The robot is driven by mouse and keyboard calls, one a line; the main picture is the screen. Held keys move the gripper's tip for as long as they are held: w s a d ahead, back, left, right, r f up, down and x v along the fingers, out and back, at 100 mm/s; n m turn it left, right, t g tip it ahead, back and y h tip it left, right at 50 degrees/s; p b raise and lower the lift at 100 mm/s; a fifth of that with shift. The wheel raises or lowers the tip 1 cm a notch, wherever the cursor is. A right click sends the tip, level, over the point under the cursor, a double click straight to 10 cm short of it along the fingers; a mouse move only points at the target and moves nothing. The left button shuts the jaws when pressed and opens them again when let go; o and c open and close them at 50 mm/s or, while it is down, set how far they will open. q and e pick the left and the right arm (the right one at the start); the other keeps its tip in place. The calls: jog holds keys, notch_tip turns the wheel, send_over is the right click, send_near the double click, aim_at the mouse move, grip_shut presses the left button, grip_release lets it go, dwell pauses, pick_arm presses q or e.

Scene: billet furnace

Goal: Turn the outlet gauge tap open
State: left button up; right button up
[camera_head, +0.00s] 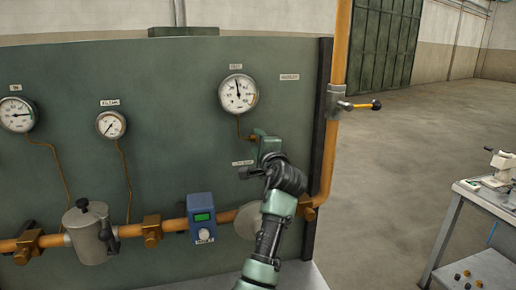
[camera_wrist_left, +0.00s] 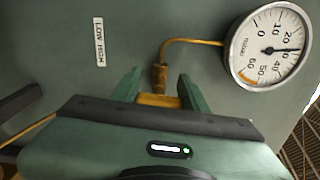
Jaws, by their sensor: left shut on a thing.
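The outlet gauge (camera_head: 238,93) is a round white dial on the green panel, under a small label. Its needle points nearly straight up. It also shows in the left wrist view (camera_wrist_left: 268,47), marked mbar. A thin brass pipe runs from the gauge to the brass tap (camera_wrist_left: 158,100). My left gripper (camera_head: 262,137) is at the panel just below the gauge. In the left wrist view its green fingers (camera_wrist_left: 160,90) stand on both sides of the brass tap, shut on it. In the head view my gripper hides the tap. My right gripper is not in view.
An orange pipe (camera_head: 173,226) runs along the panel's lower part, with a blue digital box (camera_head: 202,217) and a grey filter pot (camera_head: 90,232). At right, a vertical pipe carries a lever valve (camera_head: 358,104). A bench (camera_head: 480,205) stands farther right; floor between is clear.

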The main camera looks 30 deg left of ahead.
pick_arm(q)
jog(key=shift+n+b, duration=0.3)
jog(key=shift+n, duration=0.4)
jog(key=o, duration=1.1)
jog(key=shift+o, duration=1.4)
jog(key=shift+w+f, duration=0.1)
jog(key=b+v, duration=0.2)
jog(key=v, duration=0.5)
jog(key=shift+s+d+b, duration=0.25)
jog(key=shift+s+b, duration=0.05)
jog(key=shift+b, duration=0.1)
